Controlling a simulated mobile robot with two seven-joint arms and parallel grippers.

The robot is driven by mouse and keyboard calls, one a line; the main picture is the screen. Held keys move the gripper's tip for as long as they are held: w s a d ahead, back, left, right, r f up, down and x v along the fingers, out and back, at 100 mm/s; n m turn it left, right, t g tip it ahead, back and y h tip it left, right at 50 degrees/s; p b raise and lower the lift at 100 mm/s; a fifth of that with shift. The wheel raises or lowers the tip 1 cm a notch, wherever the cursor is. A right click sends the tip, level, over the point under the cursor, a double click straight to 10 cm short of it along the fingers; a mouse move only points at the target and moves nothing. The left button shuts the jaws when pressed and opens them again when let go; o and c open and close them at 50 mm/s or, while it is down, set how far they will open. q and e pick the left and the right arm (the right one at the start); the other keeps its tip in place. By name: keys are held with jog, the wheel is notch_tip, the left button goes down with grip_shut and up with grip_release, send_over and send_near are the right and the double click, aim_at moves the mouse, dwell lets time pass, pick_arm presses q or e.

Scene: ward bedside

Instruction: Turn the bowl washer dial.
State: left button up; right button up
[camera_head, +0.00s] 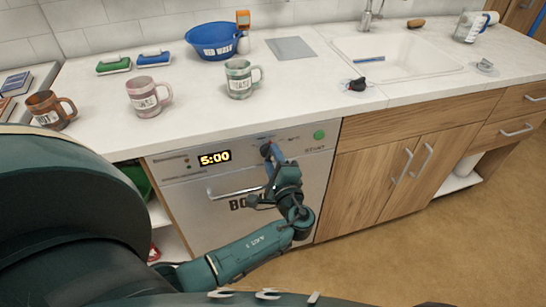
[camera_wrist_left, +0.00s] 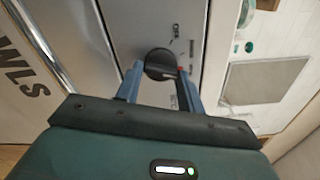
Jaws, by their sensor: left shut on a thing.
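The bowl washer (camera_head: 217,212) is a grey-white front panel under the counter, with a lit display (camera_head: 214,158) reading 5:00 and a green round button (camera_head: 319,135). Its dark dial (camera_head: 265,149) sits on the panel between them, partly covered by my gripper in the head view. In the left wrist view the round black dial (camera_wrist_left: 160,62) lies between my fingertips. My left gripper (camera_head: 268,154) is shut on the dial; its blue fingers (camera_wrist_left: 158,76) stand on either side of it. My right gripper is not seen.
The washer's bar handle (camera_head: 236,191) runs just left of my left gripper. On the counter (camera_head: 200,110) above stand several mugs, a blue bowl (camera_head: 214,42), brushes and a grey board (camera_head: 290,47). A sink (camera_head: 395,55) lies to the right, above wooden cupboards (camera_head: 385,180).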

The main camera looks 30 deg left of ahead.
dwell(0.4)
pick_arm(q)
jog(key=o, duration=1)
jog(key=shift+d, duration=0.1)
jog(key=v, duration=0.7)
jog(key=shift+s+b, duration=0.2)
jog(key=shift+b, duration=0.1)
jog(key=shift+d, duration=0.1)
